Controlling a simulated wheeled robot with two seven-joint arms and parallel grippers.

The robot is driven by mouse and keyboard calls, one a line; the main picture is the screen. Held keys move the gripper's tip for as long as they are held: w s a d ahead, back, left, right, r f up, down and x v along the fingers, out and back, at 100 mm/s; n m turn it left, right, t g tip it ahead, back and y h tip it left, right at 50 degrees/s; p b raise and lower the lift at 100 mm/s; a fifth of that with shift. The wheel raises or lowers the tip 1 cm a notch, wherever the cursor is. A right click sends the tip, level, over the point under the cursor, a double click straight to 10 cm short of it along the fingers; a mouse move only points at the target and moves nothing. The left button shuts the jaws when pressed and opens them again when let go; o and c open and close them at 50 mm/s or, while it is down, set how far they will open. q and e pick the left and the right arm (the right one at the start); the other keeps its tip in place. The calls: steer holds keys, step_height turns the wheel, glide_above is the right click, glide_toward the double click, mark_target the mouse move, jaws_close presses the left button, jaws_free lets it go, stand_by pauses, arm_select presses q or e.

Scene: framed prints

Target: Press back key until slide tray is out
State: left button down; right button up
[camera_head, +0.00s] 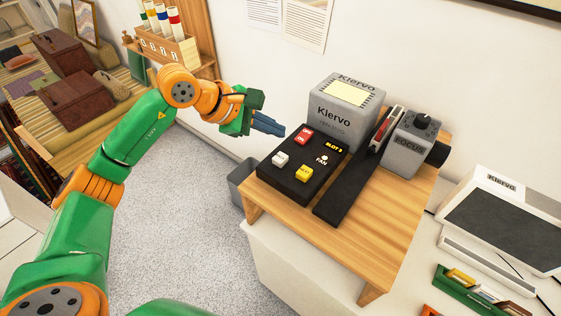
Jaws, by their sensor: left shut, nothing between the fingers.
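A grey slide projector marked Kiervo (340,112) stands on a wooden stand. Its black control panel (290,180) carries a red key (304,136), a white key (280,159) and a yellow key (304,173). The small key labels are hard to read, so I cannot tell which is the back key. My left gripper (280,129) is shut and empty, left of the red key and apart from the keys. My right gripper is out of view.
The wooden stand (390,218) sits on a white cabinet. A grey focus unit (408,148) is at its right. A white Kiervo device (505,215) and a green slide holder (470,290) lie further right. A grey bin (240,180) stands on the floor behind the cabinet.

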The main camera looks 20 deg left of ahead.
mark_target(282, 155)
arm_select(q)
step_height(282, 155, down, 4)
steer(key=b, duration=0.3)
steer(key=shift+f, duration=0.5)
steer(key=shift+r, duration=0.1)
stand_by(0.9)
stand_by(0.3)
steer(key=shift+f+b, duration=0.45)
steer(key=shift+b, duration=0.2)
steer(key=shift+f+b, duration=0.8)
steer(key=shift+b, duration=0.05)
stand_by(0.5)
stand_by(0.4)
steer(key=shift+r+p, duration=1)
steer(key=shift+r, duration=0.25)
